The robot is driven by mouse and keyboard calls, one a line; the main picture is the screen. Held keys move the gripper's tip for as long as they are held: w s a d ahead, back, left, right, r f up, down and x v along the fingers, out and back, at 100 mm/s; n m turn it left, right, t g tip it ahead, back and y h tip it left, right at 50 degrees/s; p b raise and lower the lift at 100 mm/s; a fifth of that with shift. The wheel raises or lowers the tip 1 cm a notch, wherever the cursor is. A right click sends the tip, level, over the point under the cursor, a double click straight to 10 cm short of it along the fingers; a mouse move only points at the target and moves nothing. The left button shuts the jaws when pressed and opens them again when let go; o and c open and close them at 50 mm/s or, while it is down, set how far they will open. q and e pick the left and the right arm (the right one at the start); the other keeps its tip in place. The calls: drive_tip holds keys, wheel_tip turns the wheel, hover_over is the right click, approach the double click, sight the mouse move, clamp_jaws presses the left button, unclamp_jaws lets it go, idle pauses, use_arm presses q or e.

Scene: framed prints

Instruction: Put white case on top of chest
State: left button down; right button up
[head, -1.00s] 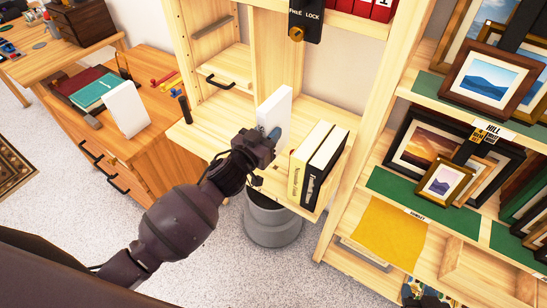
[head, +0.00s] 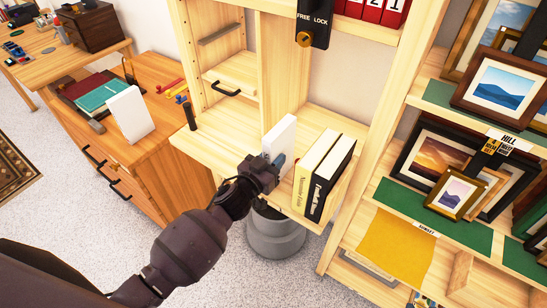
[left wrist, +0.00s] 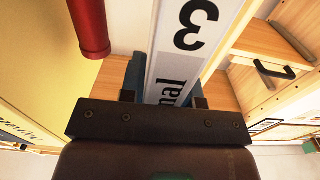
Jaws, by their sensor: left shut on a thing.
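My left gripper (head: 277,162) is shut on a white case (head: 280,134), which stands upright at the wooden shelf unit's lower shelf. In the left wrist view the white case (left wrist: 188,40) sits between the fingers and bears a large "3" and partly hidden lettering. I cannot tell whether its base touches the shelf. The chest (head: 165,150), orange wood with dark handles, stands to the left. A similar white upright block (head: 129,114) stands on its top. My right gripper is not in view.
Two thick books, one cream (head: 312,172) and one black (head: 331,177), stand just right of the held case. A grey bin (head: 275,238) is below the shelf. A teal book (head: 98,93) and small colored items lie on the chest. Framed prints (head: 500,85) fill the right shelves.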

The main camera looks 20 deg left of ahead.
use_arm(q)
drive_tip(key=c, duration=0.8)
unclamp_jaws()
drive_tip(key=shift+f, duration=0.1)
drive_tip(key=shift+c, duration=0.2)
drive_tip(key=shift+r, duration=0.3)
drive_tip(key=s+a+f+n+y, duration=0.1)
drive_tip(key=s+a, duration=0.3)
drive_tip(key=s, duration=0.4)
drive_tip(key=s+a+f+n+g+y, duration=0.1)
drive_tip(key=s+a+f, duration=0.3)
drive_tip(key=s, duration=0.4)
drive_tip(key=shift+a+f+g+y+p, duration=0.25)
drive_tip(key=shift+a+y, duration=0.25)
drive_tip(key=shift+y, duration=0.4)
drive_tip(key=shift+o, duration=0.4)
drive_tip(key=s+a+f+n+g+y, duration=0.1)
drive_tip(key=s+a+f+g, duration=0.3)
drive_tip(key=s, duration=0.6)
wheel_tip(320, 180, down, 3)
drive_tip(key=shift+s+a+r+y, duration=0.2)
drive_tip(key=shift+a+y, duration=0.4)
drive_tip(key=shift+y, duration=0.2)
drive_tip(key=shift+w, duration=0.1)
